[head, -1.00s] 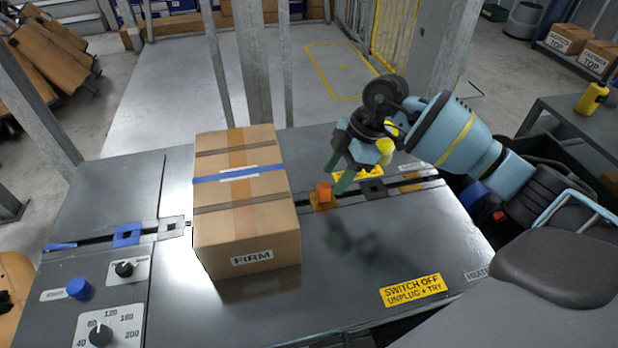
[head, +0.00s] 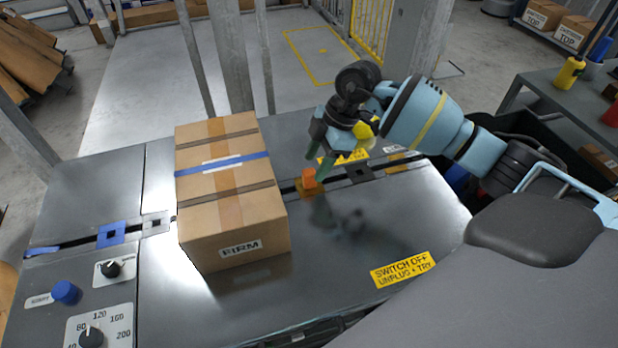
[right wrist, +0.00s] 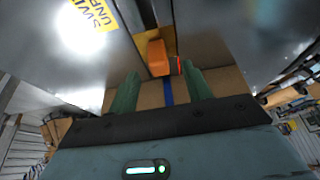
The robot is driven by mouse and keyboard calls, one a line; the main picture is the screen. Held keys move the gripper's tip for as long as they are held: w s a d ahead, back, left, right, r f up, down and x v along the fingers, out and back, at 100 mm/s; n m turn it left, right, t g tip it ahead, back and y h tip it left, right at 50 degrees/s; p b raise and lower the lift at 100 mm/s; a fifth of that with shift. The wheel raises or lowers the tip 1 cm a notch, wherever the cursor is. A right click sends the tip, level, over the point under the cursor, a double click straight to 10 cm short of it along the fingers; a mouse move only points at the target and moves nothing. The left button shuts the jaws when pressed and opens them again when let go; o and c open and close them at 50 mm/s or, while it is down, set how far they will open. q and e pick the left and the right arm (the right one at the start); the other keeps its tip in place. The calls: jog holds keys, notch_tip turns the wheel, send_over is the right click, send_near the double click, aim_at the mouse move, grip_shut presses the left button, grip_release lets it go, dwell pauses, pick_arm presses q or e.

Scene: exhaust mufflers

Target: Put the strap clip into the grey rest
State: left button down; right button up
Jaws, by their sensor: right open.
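The strap clip, an orange block (head: 309,176), stands on an orange square rest (head: 313,191) in the table's slot, just right of the carton. In the right wrist view the clip (right wrist: 157,58) shows beyond the fingertips. The grey rest (head: 146,229), a pale square plate with a dark centre, lies in the slot left of the carton; nothing is seen in it. My right gripper (head: 315,162) is open, its green fingers pointing down close beside the clip. Whether they touch it cannot be told. My left gripper is not in view.
A tall taped carton (head: 236,215) marked FIRM stands between clip and grey rest. A blue rest (head: 110,243) lies left of the grey one, a dark rest (head: 359,175) right of the clip. Knobs (head: 66,292) are at front left.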

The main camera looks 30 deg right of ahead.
aim_at(311, 171)
jog(key=shift+b+x, duration=0.35)
jog(key=shift+x, duration=2.2)
jog(key=shift+w+d, duration=0.1)
jog(key=shift+c, duration=0.3)
grip_shut()
notch_tip(311, 171, up, 10)
jog(key=shift+p, duration=0.7)
